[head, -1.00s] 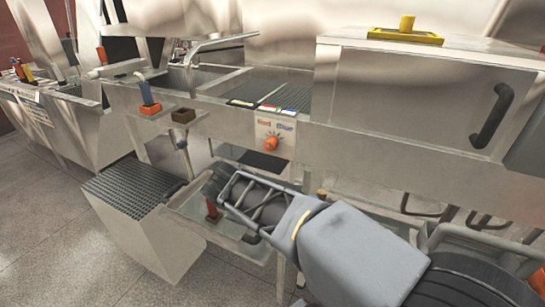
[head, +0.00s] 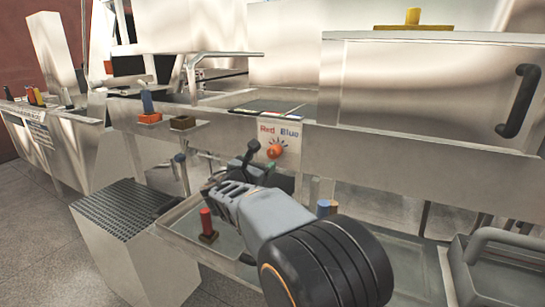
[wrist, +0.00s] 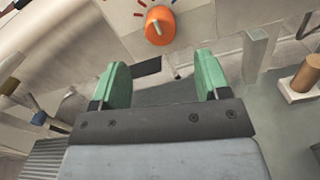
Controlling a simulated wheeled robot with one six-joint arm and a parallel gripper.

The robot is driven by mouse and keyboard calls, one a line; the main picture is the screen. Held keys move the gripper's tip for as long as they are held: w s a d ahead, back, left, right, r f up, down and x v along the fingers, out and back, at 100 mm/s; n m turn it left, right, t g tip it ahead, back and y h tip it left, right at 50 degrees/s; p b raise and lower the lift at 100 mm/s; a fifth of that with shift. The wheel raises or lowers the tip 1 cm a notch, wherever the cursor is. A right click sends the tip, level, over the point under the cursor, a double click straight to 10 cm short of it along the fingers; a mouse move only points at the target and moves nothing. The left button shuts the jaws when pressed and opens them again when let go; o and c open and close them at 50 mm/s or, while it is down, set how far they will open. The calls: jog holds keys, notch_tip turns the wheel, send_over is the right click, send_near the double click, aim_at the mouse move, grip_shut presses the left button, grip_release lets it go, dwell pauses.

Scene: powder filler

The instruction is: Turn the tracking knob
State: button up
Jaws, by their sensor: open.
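The tracking knob is a small orange knob (head: 275,151) on a white panel (head: 280,132) marked "Red" and "Blue", on the front of the steel machine. The wrist view shows the orange knob (wrist: 160,26) at the top, beyond the fingertips and slightly left of the midline between them. My gripper (head: 262,163) is just below and left of the knob in the head view. In the wrist view its two green fingers (wrist: 158,78) are wide apart with nothing between them. The fingers do not touch the knob.
A lower steel shelf holds a red peg on a base (head: 207,226) and a tan cylinder (wrist: 306,75). A big steel box with a black handle (head: 518,100) stands right. An orange-based blue lever (head: 148,108) is left of the panel. A ribbed step (head: 125,210) stands at lower left.

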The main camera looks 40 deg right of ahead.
aim_at(272, 153)
jog(key=x, duration=0.8)
jog(key=shift+w+d, duration=0.15)
jog(key=shift+d, duration=0.15)
jog(key=shift+c, duration=0.2)
jog(key=c, duration=0.9)
jog(key=shift+o, duration=0.2)
jog(key=m+b, duration=0.1)
jog(key=b, duration=0.1)
jog(key=m+b, duration=0.1)
jog(key=shift+f+b, duration=0.25)
jog(key=shift+b, duration=0.15)
jog(key=m+b, duration=0.3)
jog(key=shift+r+m, duration=0.15)
jog(key=shift+m, duration=0.25)
jog(key=shift+b, duration=0.35)
jog(key=o, duration=0.9)
jog(key=shift+r, duration=0.1)
